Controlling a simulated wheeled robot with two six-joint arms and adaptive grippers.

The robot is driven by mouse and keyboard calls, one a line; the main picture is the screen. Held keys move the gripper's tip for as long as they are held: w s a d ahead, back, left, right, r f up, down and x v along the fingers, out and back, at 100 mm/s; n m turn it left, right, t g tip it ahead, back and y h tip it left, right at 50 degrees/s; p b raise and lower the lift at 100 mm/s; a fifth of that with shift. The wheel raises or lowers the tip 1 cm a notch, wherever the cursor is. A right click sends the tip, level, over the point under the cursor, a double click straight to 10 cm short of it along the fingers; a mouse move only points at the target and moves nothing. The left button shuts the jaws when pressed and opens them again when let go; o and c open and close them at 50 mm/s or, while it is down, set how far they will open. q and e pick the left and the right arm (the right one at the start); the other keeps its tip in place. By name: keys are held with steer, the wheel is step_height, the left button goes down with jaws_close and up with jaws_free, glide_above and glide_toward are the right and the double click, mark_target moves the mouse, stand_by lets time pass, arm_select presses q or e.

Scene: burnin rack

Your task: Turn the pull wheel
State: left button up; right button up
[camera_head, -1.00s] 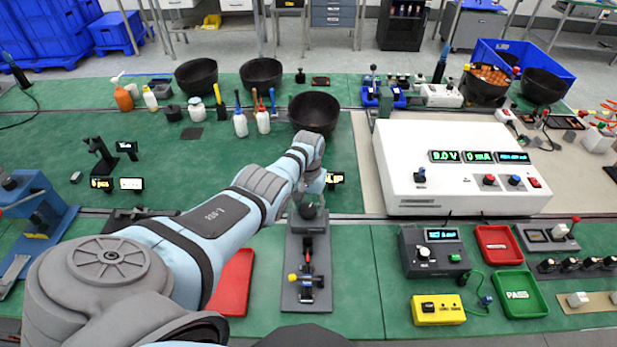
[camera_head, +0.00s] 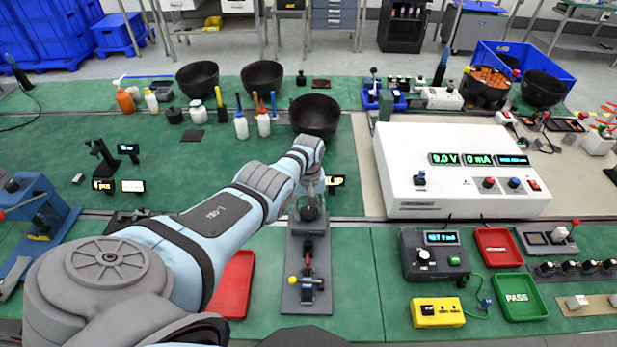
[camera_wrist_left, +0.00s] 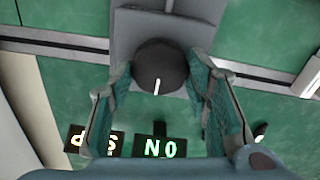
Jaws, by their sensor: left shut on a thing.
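The pull wheel (camera_head: 310,213) is a dark round knob on a grey upright fixture (camera_head: 293,244) in the middle of the bench. In the left wrist view the wheel (camera_wrist_left: 160,67) shows a white line on its face, pointing toward the bottom of the picture. My left gripper (camera_wrist_left: 158,76) has its two green-padded fingers on either side of the wheel and is shut on it. In the head view the left gripper (camera_head: 309,193) is partly hidden by its own wrist. My right gripper is not in view.
Below the wheel, the fixture carries a small lever with a yellow ball end (camera_head: 292,280). A red tray (camera_head: 233,285) lies to its left. A white power supply (camera_head: 465,190) stands to the right. Small lit displays (camera_wrist_left: 165,147) lie near the gripper.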

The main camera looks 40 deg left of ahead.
mark_target(308, 209)
arm_select(q)
steer(key=shift+w+r, duration=0.1)
steer(key=o, duration=0.9)
steer(key=shift+a, duration=0.1)
steer(key=shift+o, duration=1.3)
step_height(308, 209, up, 12)
steer(key=shift+f, duration=0.2)
